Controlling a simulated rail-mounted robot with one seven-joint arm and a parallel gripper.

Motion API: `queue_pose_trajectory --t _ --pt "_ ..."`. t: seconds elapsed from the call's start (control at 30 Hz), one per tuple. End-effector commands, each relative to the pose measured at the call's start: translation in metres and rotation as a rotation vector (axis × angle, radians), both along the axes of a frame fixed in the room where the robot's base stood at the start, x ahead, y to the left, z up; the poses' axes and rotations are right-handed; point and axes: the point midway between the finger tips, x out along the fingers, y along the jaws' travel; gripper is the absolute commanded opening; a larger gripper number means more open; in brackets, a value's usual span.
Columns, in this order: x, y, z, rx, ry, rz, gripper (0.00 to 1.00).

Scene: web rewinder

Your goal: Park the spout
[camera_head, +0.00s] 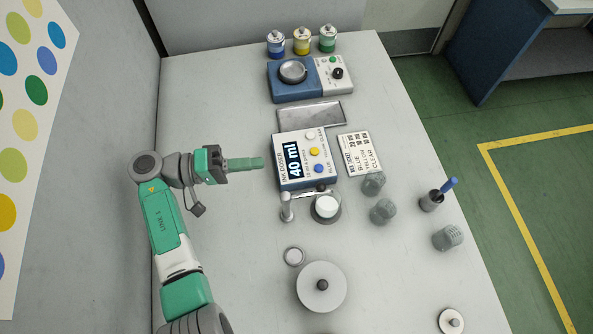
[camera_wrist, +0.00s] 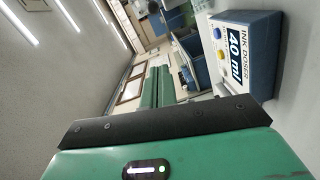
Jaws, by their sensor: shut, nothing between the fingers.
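The spout (camera_head: 306,193) appears to be the thin grey arm that reaches right from a short upright post (camera_head: 287,208) in front of the ink doser. Its far end is over or just behind a round holder with a white top (camera_head: 327,207); I cannot tell if they touch. The ink doser (camera_head: 305,160) is a blue and white box reading "40 ml", and it also shows in the wrist view (camera_wrist: 245,55). My gripper (camera_head: 262,163) is shut and empty, left of the doser and apart from the spout. The spout does not show in the wrist view.
A metal tray (camera_head: 311,114) and a blue scale (camera_head: 295,82) stand behind the doser. Mix ticket (camera_head: 360,154) and grey-green cups (camera_head: 383,211) are to its right. A large white disc (camera_head: 321,287) stands in front. The table's left side is clear apart from my arm.

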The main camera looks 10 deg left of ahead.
Motion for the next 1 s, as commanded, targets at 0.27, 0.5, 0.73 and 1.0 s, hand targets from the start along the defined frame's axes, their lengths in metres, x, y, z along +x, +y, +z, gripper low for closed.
queue_pose_trajectory --t 0.27,0.5,0.73,1.0 --pt "0.011 -0.047 -0.003 0.001 0.0 -0.005 0.0" --pt "0.025 -0.097 -0.006 0.001 0.0 -0.004 0.0" --pt "-0.003 -0.111 -0.012 0.001 0.002 0.0 0.0" --pt "-0.01 -0.114 -0.013 0.002 0.001 0.0 0.0"
